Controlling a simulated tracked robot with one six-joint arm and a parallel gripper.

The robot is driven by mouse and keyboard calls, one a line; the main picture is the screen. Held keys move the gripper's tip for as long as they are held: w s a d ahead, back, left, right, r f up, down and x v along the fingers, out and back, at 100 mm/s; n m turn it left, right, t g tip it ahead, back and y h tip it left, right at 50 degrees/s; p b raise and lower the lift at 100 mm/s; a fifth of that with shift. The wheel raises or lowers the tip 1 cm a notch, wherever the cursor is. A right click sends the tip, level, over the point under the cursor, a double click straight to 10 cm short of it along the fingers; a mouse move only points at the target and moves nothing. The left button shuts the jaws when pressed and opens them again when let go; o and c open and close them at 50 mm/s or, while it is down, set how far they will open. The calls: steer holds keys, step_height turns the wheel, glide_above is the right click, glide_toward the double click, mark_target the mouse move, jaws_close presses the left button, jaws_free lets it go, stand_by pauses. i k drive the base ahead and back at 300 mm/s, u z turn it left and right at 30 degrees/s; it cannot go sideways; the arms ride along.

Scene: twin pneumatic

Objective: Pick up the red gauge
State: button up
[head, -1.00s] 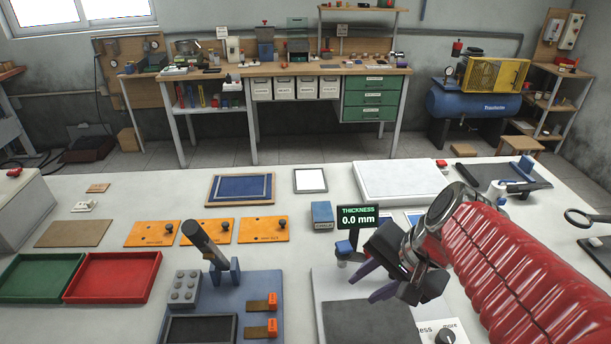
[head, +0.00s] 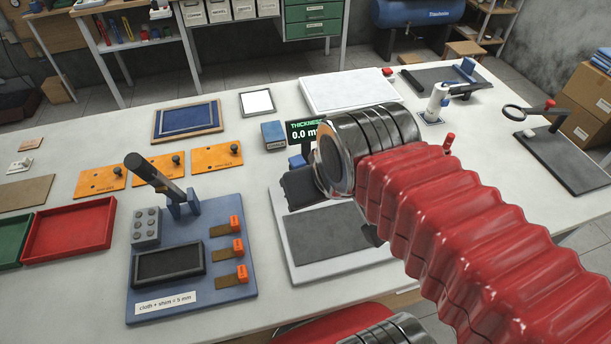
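I cannot tell for sure which thing is the red gauge. Three brown strips with orange-red tabs lie on the blue board: the far tab (head: 235,222), the middle tab (head: 238,248) and the near tab (head: 242,273). A small red-topped post (head: 449,145) stands behind my arm, partly hidden. My gripper (head: 335,212) is over the grey pad (head: 325,238) of the white-rimmed plate, to the right of the tabs and apart from them. My red-sleeved arm hides most of it. Only dark parts show, and its fingers cannot be read.
The blue board (head: 205,290) also holds a tilted dark cylinder (head: 154,176), a grey studded block (head: 146,227) and a black frame (head: 167,263). The thickness display (head: 303,133) stands behind my gripper. A red tray (head: 70,228) is at left. Table front right is hidden by my arm.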

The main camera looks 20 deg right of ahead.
mark_target(449, 137)
steer(key=z, duration=1.55)
